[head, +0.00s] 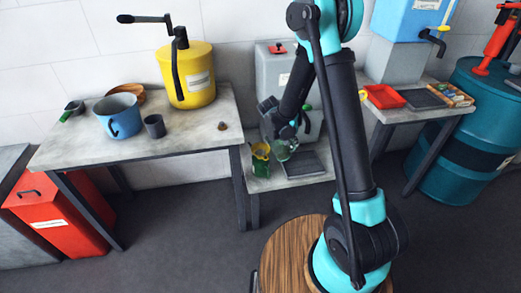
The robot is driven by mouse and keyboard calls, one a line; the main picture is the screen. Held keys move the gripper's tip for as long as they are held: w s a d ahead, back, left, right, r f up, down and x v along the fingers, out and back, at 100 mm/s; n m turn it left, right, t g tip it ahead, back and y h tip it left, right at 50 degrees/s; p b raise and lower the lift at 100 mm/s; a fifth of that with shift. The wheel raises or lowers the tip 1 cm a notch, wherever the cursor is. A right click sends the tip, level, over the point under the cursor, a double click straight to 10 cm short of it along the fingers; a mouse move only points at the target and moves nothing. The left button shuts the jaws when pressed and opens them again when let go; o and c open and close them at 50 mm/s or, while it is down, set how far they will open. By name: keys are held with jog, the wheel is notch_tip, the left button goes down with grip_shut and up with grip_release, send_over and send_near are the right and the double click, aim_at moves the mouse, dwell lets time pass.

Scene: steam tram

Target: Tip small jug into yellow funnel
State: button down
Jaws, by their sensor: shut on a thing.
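The yellow funnel (261,149) sits in the top of a green container (260,167) on a low grey shelf, left of my gripper. My gripper (283,134) is shut on a small, pale greenish, see-through jug (284,151), just right of the funnel. The jug looks close to the funnel; whether they touch, and how far the jug is tilted, I cannot tell. My gripper and forearm partly hide the jug. What is inside it is too small to make out.
A grey tank (273,68) stands behind the shelf. A dark tray (303,165) lies right of the jug. The left table (75,152) holds a blue pot (119,122), a dark cup (155,127) and a yellow pump canister (190,85). A red tray (386,97) lies on the right table.

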jog(key=shift+a+f+h, duration=0.15)
jog(key=shift+h, duration=0.25)
dwell(0.7)
jog(key=shift+w+a+h, duration=0.1)
jog(key=shift+a+h, duration=0.05)
jog(key=shift+h, duration=0.35)
jog(key=shift+g, duration=0.3)
jog(key=shift+a+r+n+h, duration=0.1)
jog(key=shift+r+n+h, duration=0.2)
jog(key=shift+h, duration=0.2)
jog(key=shift+a, duration=0.1)
dwell(0.6)
